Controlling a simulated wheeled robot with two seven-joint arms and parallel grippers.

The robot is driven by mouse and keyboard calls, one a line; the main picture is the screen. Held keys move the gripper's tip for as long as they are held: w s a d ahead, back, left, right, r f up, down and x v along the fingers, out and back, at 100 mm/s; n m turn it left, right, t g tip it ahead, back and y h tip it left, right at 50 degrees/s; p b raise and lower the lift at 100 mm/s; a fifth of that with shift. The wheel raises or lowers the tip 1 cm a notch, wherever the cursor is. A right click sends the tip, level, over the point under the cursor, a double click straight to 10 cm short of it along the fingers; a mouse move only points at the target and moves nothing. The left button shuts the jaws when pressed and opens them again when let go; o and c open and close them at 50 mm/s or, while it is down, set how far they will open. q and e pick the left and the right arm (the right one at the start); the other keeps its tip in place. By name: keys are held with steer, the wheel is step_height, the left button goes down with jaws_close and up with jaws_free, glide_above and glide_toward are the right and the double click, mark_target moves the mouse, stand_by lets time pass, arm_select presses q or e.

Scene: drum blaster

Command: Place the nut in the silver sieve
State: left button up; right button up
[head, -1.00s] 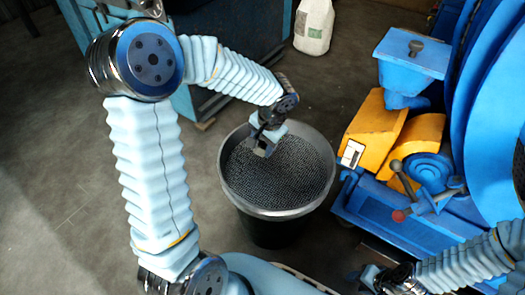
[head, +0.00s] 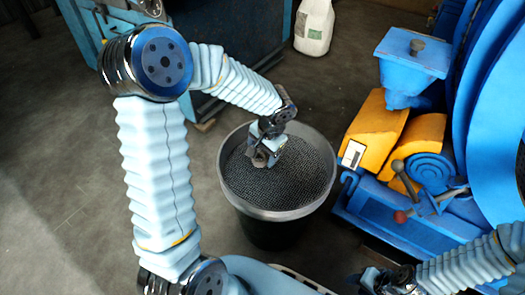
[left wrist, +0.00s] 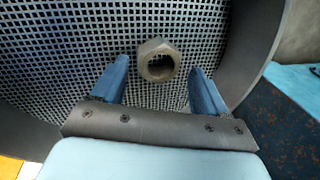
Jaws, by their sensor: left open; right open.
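The sieve (head: 233,207) is a round grey-rimmed pan of dark mesh on a dark bin in the middle of the head view. Its mesh (left wrist: 60,60) fills most of the left wrist view. The grey-brown hexagonal nut (left wrist: 147,50) shows over the mesh between my left fingertips, with gaps on both sides. It looks small and brownish in the head view (head: 259,158). I cannot tell whether it touches the mesh. My left gripper (head: 262,151) is open above the sieve. My right gripper (head: 369,279) is open at the bottom, partly dark.
The concrete floor (head: 65,190) at left is clear.

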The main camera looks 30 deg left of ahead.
arm_select(q)
steer(key=shift+r, duration=0.3)
steer(key=p+v, duration=0.2)
steer(key=v, duration=0.9)
steer(key=shift+r, duration=0.35)
